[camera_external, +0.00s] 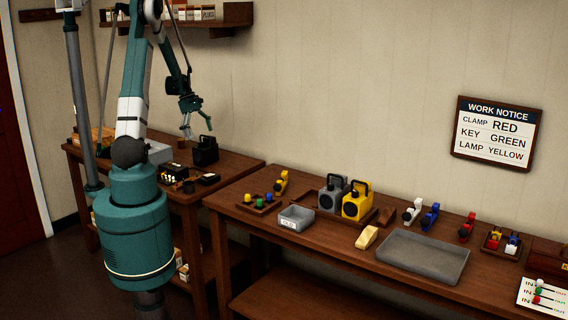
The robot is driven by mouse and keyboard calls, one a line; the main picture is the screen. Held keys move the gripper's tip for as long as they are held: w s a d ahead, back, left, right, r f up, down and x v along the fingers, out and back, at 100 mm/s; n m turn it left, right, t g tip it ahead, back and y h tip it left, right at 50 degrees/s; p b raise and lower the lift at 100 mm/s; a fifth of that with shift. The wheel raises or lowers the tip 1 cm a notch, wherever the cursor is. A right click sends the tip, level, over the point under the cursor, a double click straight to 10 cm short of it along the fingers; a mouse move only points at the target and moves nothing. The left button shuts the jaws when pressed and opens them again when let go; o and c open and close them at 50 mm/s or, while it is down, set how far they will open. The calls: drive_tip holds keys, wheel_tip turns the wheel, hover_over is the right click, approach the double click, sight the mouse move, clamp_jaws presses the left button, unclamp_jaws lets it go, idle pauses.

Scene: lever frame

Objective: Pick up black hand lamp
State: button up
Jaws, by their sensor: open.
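The black hand lamp (204,151) stands upright on the left table, near its back edge, with its handle on top. My gripper (197,128) hangs from above with its fingers pointing down, close to the lamp's upper left side in the picture. The fingers are spread apart and nothing shows between them. Whether a finger touches the lamp cannot be told from this view.
Small dark items (190,186) lie on the left table in front of the lamp. A grey hand lamp (331,196) and a yellow hand lamp (356,201) stand on the right table. A wall shelf (235,17) is above. A grey tray (423,256) lies empty at right.

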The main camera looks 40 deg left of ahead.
sight(205, 145)
drive_tip(key=shift+x, duration=1.1)
drive_tip(key=shift+x, duration=2.6)
drive_tip(key=shift+a, duration=0.1)
drive_tip(key=c, duration=1.2)
drive_tip(key=shift+c, duration=0.2)
drive_tip(key=shift+r, duration=0.15)
drive_tip(key=shift+r, duration=4.85)
